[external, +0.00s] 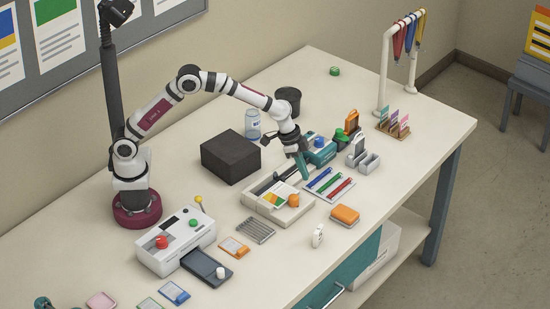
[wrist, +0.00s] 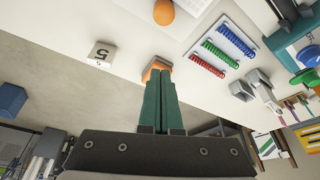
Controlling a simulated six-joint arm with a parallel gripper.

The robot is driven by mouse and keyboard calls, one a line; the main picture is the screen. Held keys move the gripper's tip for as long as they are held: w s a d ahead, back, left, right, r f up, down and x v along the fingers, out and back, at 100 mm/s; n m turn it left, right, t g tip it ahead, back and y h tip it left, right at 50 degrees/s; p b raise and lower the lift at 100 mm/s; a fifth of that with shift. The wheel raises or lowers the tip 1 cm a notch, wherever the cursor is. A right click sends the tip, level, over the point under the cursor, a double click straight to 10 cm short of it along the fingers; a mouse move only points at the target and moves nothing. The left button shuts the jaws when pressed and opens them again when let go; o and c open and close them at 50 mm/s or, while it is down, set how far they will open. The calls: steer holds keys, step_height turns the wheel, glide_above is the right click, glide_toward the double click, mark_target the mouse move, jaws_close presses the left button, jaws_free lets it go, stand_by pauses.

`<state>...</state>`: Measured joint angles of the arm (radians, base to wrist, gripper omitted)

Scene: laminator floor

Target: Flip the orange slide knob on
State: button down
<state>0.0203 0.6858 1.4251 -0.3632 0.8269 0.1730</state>
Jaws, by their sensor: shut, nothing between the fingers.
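An orange rounded knob (external: 293,201) sits at the right end of a beige tray-like device (external: 262,208) near the middle of the table. An orange ball-like shape (wrist: 163,12) at the top edge of the wrist view looks like the same knob. My gripper (external: 305,177) is shut and empty, pointing down above the table just behind and right of the knob, apart from it. In the wrist view its two green fingers (wrist: 161,76) lie together, their tips overlapping an orange block (wrist: 156,68) in the picture. Which way the knob is set cannot be told.
A tray of coloured spiral combs (external: 329,184) lies right of the device. The orange block (external: 345,214) and a white numbered tag (external: 318,236) lie in front. A black box (external: 231,156) stands behind left. A white button box (external: 175,241) stands at left.

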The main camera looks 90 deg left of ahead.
mark_target(294, 200)
steer(key=x, duration=1)
steer(key=shift+f, duration=0.15)
steer(key=s, duration=0.2)
steer(key=shift+s+a, duration=0.3)
steer(key=shift+a, duration=0.1)
steer(key=shift+s+a, duration=0.2)
steer(key=shift+s, duration=0.35)
steer(key=shift+s+a, duration=1.05)
steer(key=shift+s, duration=0.1)
